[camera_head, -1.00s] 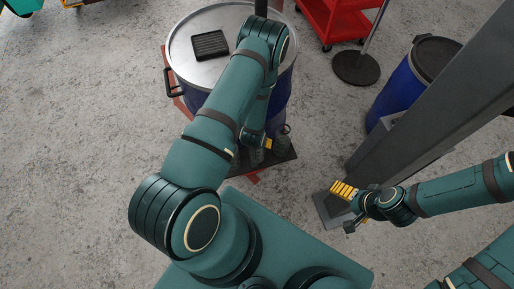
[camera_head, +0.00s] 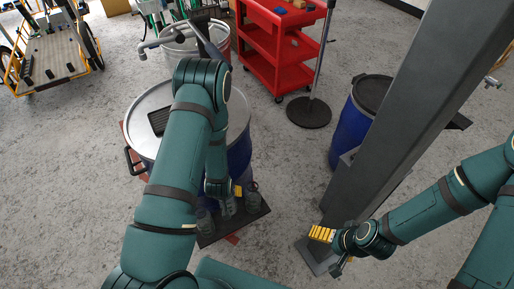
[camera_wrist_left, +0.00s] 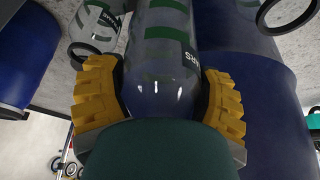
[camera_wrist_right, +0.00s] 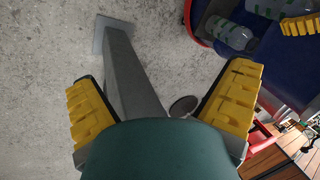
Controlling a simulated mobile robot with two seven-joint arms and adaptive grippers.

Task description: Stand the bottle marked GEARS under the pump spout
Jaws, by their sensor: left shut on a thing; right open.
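My left gripper (camera_wrist_left: 160,95) is shut on a clear bottle (camera_wrist_left: 165,70) with green bands; the letters "ARS" show on its side, the rest of its marking turned away. In the head view this gripper (camera_head: 228,194) is low beside the near blue drum, partly behind my left arm, among bottles on a dark ledge. The pump (camera_head: 200,30) stands on a drum farther back, its grey spout (camera_head: 146,48) pointing left. My right gripper (camera_head: 326,248) is open and empty near the grey post's foot; it also shows in the right wrist view (camera_wrist_right: 165,95).
Another bottle (camera_head: 252,192) stands on the dark ledge (camera_head: 236,228). The near drum's lid (camera_head: 142,112) carries a black grate. A red cart (camera_head: 268,50), round-footed stand (camera_head: 308,112), blue barrel (camera_head: 350,135) and grey post (camera_head: 395,130) stand right. Bare floor lies between.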

